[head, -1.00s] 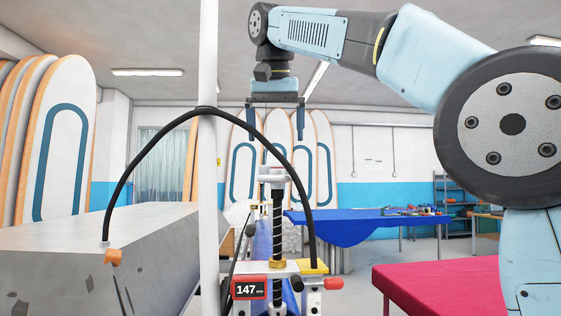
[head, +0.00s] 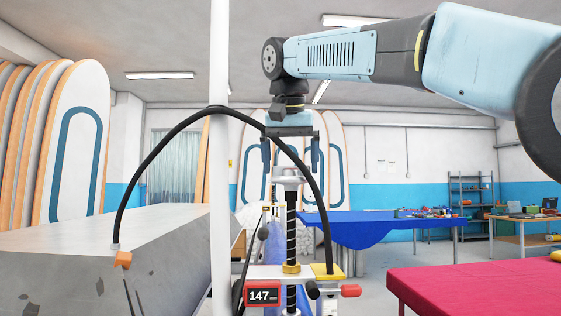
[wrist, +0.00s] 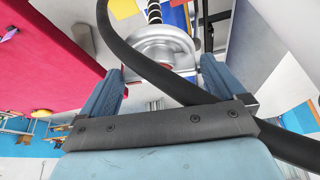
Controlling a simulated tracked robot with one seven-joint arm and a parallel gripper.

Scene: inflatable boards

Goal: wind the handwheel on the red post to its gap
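A silver handwheel (head: 287,180) sits on top of an upright black-and-white threaded screw (head: 291,222); in the wrist view the handwheel (wrist: 158,42) shows as a wide round disc. My gripper (head: 291,172) points straight down above it and is open. In the wrist view my gripper's fingers (wrist: 161,68) stand wide apart, either side of the handwheel's near edge; I cannot tell that they touch it. A display (head: 264,295) at the screw's base reads 147 mm. No plainly red post shows; only red parts are visible around the base.
A black hose (head: 150,150) arches close by the handwheel and crosses in front of my gripper in the wrist view (wrist: 150,70). A white pole (head: 219,120) stands left of the screw. A grey block (head: 165,230) is at left, a red-covered table (head: 480,285) at right.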

